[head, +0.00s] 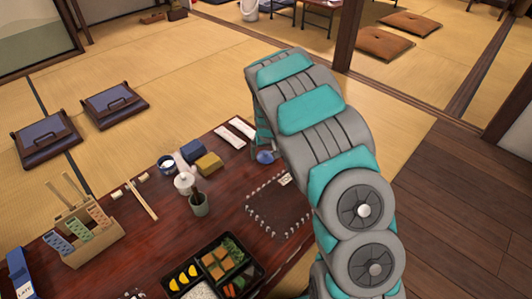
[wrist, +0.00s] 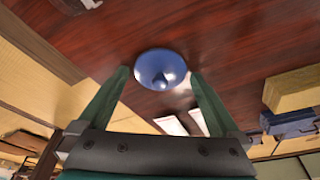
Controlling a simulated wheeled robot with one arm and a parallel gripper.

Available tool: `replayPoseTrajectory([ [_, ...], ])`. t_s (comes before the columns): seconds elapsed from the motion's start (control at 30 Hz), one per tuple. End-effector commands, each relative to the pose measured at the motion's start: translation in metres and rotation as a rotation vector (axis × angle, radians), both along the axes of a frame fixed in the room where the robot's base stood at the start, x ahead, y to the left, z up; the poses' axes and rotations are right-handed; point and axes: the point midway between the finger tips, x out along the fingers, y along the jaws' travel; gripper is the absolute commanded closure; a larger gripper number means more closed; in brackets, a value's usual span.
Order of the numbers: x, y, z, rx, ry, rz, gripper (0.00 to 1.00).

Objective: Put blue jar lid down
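The blue jar lid (head: 265,157) is by the table edge in the head view, partly hidden by my arm. In the wrist view the round lid (wrist: 150,62), with a knob at its middle, lies against the dark red tabletop, between and slightly beyond the fingertips. My gripper (wrist: 160,76) has its two green fingers apart, one on each side of the lid, with a narrow gap showing at each side. In the head view my gripper is mostly hidden behind my arm. Whether the lid rests flat on the table is hard to tell.
The dark red table (head: 150,236) holds a white jar (head: 184,184), a green cup (head: 199,205), a bento box (head: 226,262) and white napkins (head: 229,136). Blue and yellow blocks (head: 209,164) stand left of the lid. A dark studded mat (head: 280,210) lies nearer, with bare tabletop around it.

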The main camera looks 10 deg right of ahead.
Motion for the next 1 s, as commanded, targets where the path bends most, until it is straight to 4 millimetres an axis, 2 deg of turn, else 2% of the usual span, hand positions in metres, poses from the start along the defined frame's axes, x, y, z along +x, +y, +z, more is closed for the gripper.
replayPoseTrajectory([
  [0.2, 0.0, 0.0, 0.001, 0.0, 0.0, 0.0, 0.0],
  [0.37, -0.001, 0.0, 0.009, 0.0, -0.002, 0.0, 0.0],
  [1.0, -0.028, -0.001, 0.106, 0.0, -0.002, 0.0, 0.0],
])
